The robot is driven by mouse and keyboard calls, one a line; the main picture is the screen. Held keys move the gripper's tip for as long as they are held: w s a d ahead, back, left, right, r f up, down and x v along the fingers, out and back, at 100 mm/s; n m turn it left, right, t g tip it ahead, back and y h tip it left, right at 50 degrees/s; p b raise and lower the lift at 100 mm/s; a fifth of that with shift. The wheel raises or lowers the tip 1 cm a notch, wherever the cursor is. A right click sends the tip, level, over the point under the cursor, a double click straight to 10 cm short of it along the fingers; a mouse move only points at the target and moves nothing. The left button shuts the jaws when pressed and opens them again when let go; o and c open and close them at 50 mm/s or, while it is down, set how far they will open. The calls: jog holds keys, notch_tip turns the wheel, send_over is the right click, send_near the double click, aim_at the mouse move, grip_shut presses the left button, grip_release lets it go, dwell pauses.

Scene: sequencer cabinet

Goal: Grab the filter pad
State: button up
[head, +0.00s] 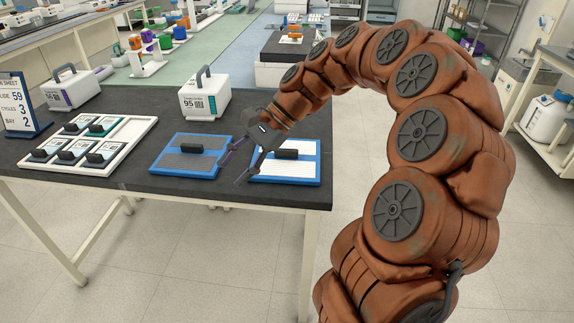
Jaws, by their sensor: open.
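Two blue-framed pads with black handles lie flat on the dark table. The left pad (172,164) has a grey face, and the right pad (305,172) has a white face. I cannot tell which one the task names; both look like filter pads. My gripper (232,171) is open and empty, pointing down and left. Its fingertips are in front of the gap between the two pads, near the grey pad's right edge and the white pad's left edge. The fingers hide part of both edges. I cannot tell how high they are above the table.
A white tray (128,152) with several dark-handled cartridges lies left of the pads. A white box with a handle (205,101) stands behind them, and another (70,91) is farther left. A sign (22,103) stands at the left. The dark table's (120,182) front edge is close to the pads.

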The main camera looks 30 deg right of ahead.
jog(key=w+d+f+m+t+y+b, duration=0.1)
jog(key=w+d+f+m+t, duration=0.15)
jog(key=d, duration=0.35)
jog(key=w+d+f+m+t+b, duration=0.1)
jog(key=w+d+m, duration=0.2)
jog(key=d, duration=0.3)
jog(key=m+t+b, duration=0.2)
jog(key=m+t, duration=0.2)
jog(key=m, duration=0.3)
send_near(290, 150)
jog(key=shift+w+a+f, duration=0.2)
jog(key=shift+w+a, duration=0.05)
jog(key=shift+a, duration=0.3)
jog(key=shift+w+a+f, duration=0.2)
jog(key=shift+w+a, duration=0.05)
jog(key=shift+a, duration=0.3)
jog(key=shift+d+p+x, duration=0.2)
jog(key=shift+p+x, duration=0.25)
jog(key=shift+x, duration=3.3)
jog(key=shift+w+f, duration=0.1)
jog(key=shift+w, duration=0.1)
grip_shut()
